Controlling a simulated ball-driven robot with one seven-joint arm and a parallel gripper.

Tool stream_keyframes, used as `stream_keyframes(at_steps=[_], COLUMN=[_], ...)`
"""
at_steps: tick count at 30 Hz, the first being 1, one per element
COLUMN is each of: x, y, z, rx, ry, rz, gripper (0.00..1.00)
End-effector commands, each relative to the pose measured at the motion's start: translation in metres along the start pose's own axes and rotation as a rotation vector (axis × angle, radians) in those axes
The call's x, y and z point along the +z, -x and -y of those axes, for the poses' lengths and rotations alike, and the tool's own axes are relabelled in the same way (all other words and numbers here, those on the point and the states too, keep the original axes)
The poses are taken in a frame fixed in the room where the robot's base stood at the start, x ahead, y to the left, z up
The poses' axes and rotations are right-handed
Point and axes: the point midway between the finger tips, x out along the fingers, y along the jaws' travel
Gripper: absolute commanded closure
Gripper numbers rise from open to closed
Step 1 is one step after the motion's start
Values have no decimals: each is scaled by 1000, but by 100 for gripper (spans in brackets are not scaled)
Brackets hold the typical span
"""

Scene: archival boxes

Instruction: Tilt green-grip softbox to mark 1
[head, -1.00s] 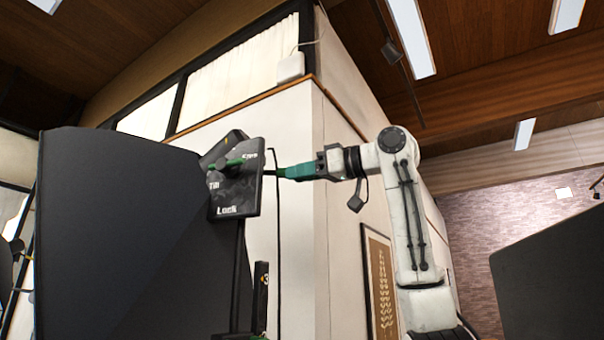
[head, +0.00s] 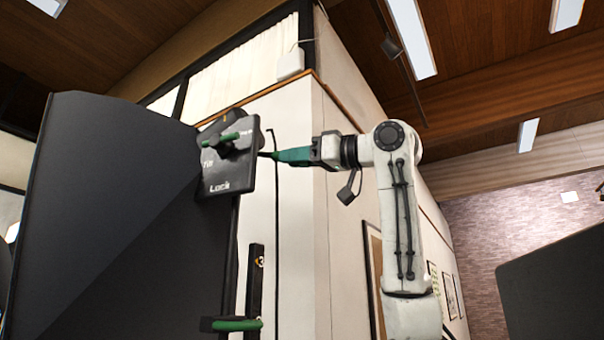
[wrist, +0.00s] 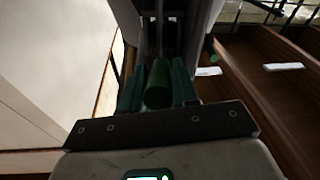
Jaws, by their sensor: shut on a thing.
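The softbox (head: 115,210) is a large dark panel at the left of the head view. A black plate (head: 228,172) with the words "Tilt" and "Lock" is at its right edge, with a green-barred knob (head: 228,140) on it. My gripper (head: 272,155) reaches in from the right, its green fingers at the plate's right side. In the wrist view a green cylindrical grip (wrist: 158,85) lies between the two green fingers, and my gripper (wrist: 157,68) is shut on it. In the head view the held grip is hard to tell from the fingers.
A dark strip with the number 3 (head: 258,262) stands below the plate. Another green bar (head: 237,325) shows at the bottom. A pale wall (head: 300,230) is behind my gripper, and another dark panel (head: 560,280) is at the lower right.

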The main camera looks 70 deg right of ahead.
Motion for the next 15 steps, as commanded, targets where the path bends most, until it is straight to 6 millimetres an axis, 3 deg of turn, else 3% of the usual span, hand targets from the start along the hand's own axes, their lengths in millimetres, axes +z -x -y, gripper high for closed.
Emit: stream_keyframes(at_steps=[1,3,15], x=[15,19,23], y=[-1,-2,-4], z=[2,2,3], rx=[1,10,27], ry=[-8,-10,-9], rz=[-27,-66,-132], gripper=[100,100,100])
